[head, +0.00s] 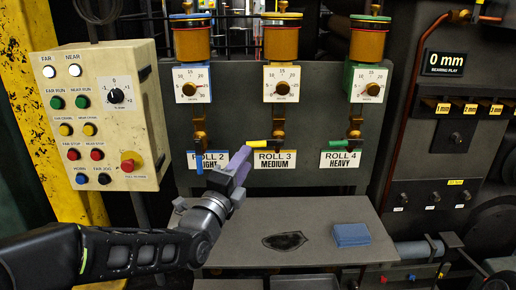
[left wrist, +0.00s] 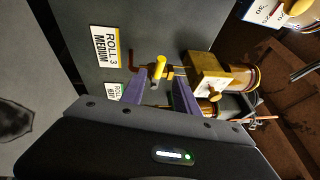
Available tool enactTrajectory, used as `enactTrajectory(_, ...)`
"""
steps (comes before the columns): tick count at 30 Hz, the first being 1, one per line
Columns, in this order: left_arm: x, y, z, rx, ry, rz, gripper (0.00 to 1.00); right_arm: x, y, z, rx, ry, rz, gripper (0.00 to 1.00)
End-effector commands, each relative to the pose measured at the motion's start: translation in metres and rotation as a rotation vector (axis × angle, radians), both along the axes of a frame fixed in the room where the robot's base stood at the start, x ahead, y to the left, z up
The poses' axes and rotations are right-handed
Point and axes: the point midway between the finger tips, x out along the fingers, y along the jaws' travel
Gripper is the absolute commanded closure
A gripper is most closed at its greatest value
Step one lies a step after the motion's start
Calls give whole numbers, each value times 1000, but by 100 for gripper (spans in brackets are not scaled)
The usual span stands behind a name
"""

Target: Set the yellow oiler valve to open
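The yellow oiler valve handle (head: 258,144) lies level below the middle oiler (head: 281,82), pointing left, above the ROLL 3 MEDIUM label (head: 275,160). My left gripper (head: 241,160) reaches up from the lower left, its purple fingers just left of and below the handle. In the left wrist view, the yellow handle (left wrist: 158,68) points toward the camera. It lies near the fingertips, in the gap between the two fingers (left wrist: 160,88), which are apart. I cannot tell whether either finger touches it. My right gripper is not in view.
The blue handle (head: 199,163) hangs down at the left oiler; the green handle (head: 344,145) lies level at the right one. Below are a grey shelf (head: 330,208), a blue block (head: 351,235) and a dark patch (head: 285,241). A button box (head: 97,115) stands left.

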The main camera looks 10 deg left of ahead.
Motion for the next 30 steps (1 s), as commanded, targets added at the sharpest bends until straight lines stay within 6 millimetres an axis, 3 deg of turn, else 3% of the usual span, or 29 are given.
enactTrajectory(7,15,-3,1,0,3,-1,63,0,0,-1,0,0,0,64)
enactTrajectory(19,70,-11,10,0,3,-1,63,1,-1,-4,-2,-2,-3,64)
enactTrajectory(30,76,-12,12,-1,3,-1,63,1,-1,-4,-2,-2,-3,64)
